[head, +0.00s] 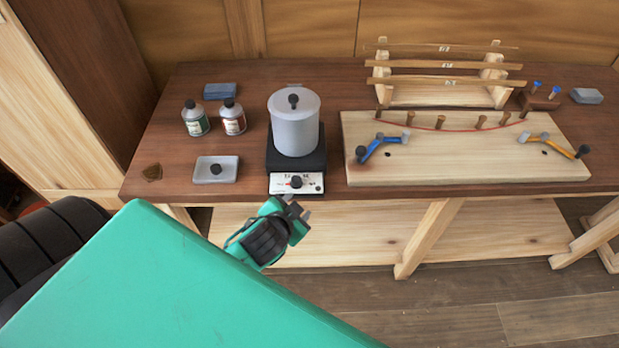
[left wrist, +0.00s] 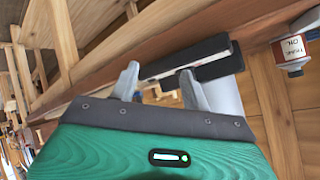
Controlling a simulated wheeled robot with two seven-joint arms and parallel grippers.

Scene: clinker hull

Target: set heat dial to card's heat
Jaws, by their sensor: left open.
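The hot plate is a black box (head: 312,162) with a white front panel (head: 312,183) at the table's front edge. Its dark heat dial (head: 296,181) is on the panel; the markings are too small to read. A grey lidded pot (head: 293,125) stands on the plate. My left gripper (head: 296,206) is open and empty, just in front of and below the panel, apart from the dial. In the left wrist view the fingers (left wrist: 158,84) point at the black hot plate (left wrist: 185,58); the dial cannot be made out there. I cannot identify a card. My right gripper is not in view.
The table's front edge is close to my gripper.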

